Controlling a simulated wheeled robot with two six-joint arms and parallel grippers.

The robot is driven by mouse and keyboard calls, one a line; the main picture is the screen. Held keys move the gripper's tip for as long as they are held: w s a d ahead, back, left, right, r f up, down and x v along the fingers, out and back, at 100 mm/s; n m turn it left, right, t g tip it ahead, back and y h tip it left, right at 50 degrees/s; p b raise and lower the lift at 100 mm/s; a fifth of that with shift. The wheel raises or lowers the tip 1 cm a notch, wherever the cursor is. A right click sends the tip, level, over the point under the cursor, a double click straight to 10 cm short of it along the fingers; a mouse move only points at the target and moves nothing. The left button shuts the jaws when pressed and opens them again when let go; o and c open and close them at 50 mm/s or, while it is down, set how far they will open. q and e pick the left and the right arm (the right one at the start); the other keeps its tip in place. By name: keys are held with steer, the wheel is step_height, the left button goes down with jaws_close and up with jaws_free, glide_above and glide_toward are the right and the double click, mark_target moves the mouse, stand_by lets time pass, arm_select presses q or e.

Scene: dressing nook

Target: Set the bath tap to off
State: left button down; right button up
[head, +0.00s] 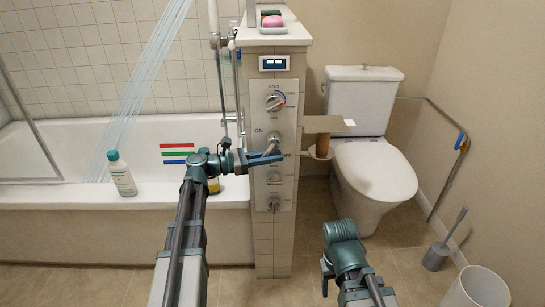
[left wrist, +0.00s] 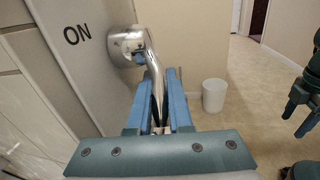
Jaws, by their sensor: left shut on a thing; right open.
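The bath tap is a chrome lever on the pillar's control panel (head: 288,100), with ON lettered at its left and OFF at its right. Its hub (head: 273,137) shows just above my left gripper (head: 268,157). In the left wrist view the chrome lever (left wrist: 153,75) runs from the round hub down between the blue fingers. My left gripper is shut on this lever, which hides part of it in the head view. Blue water streams (head: 145,80) fall into the bathtub. My right gripper (head: 326,276) is open and empty, low before the toilet.
Other knobs sit above (head: 274,102) and below the lever. A bottle (head: 121,174) stands on the bathtub rim (head: 60,198). A roll holder (head: 322,147) juts from the pillar towards the toilet (head: 372,180). A white bin (head: 478,288) stands at lower right.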

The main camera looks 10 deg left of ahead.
stand_by(0.3)
arm_select(q)
steer(key=shift+f+b, duration=0.2)
steer(key=shift+b, duration=0.4)
steer(key=t+h+b, duration=0.1)
steer(key=b, duration=0.2)
steer(key=d+n+t+h+b, duration=0.1)
steer(key=h+b, duration=0.1)
steer(key=b, duration=0.2)
steer(key=d+t+h+b, duration=0.1)
steer(key=h+b, duration=0.1)
steer(key=b, duration=0.1)
steer(key=shift+w+d+r+n+t, duration=0.15)
steer(key=shift+w+n+t, duration=0.2)
steer(key=shift+n+t, duration=0.05)
steer(key=shift+d+r+n+t+h+b, duration=0.25)
steer(key=shift+r+n+t+h+b, duration=0.35)
steer(key=shift+b, duration=0.55)
steer(key=shift+f, duration=0.2)
steer(key=shift+w, duration=0.1)
steer(key=c, duration=0.8)
jaws_free()
steer(key=shift+c, duration=0.2)
